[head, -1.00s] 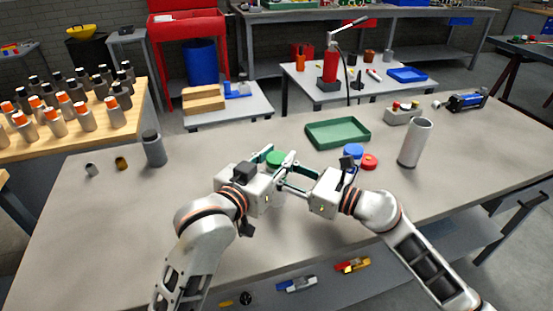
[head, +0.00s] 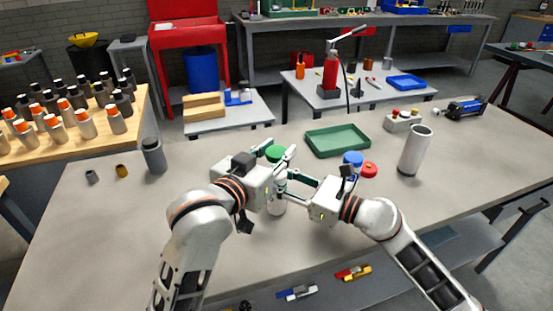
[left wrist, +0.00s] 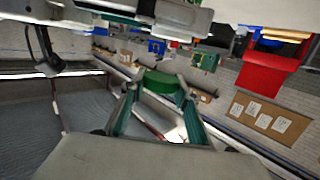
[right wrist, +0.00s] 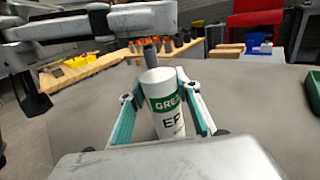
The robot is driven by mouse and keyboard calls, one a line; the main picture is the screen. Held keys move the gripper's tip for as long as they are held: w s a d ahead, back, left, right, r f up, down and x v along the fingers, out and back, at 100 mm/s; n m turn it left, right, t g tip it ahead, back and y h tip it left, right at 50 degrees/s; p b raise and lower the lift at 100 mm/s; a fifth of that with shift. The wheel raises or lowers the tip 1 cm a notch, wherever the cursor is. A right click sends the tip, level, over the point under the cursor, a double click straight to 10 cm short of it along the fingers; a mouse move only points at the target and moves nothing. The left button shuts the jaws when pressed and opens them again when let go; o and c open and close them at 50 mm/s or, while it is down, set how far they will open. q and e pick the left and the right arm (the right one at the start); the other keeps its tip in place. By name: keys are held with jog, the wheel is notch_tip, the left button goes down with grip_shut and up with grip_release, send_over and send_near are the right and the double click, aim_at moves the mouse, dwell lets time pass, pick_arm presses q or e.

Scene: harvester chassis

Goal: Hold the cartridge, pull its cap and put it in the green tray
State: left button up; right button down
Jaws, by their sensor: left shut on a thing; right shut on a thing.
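My left gripper (head: 283,157) is shut on the green cap (head: 275,153) above the table. The cap also shows between its fingers in the left wrist view (left wrist: 160,82). My right gripper (head: 282,188) is shut on the cartridge (head: 277,206), below the cap. In the right wrist view the cartridge (right wrist: 163,108) is a white cylinder with a green label band, nearly upright, with a bare white top and no cap on it. The green tray (head: 312,145) lies on the table, right of and beyond the grippers, and looks empty. My left gripper partly hides the cartridge in the head view.
A blue cap (head: 352,158) and a red cap (head: 369,170) lie near the tray. A tall silver cylinder (head: 414,152) stands to the right, a grey one (head: 154,156) to the left. A button box (head: 403,122) stands behind right.

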pick_arm(q)
jog(key=shift+r, duration=0.9)
pick_arm(e)
jog(key=c, duration=1.4)
grip_release()
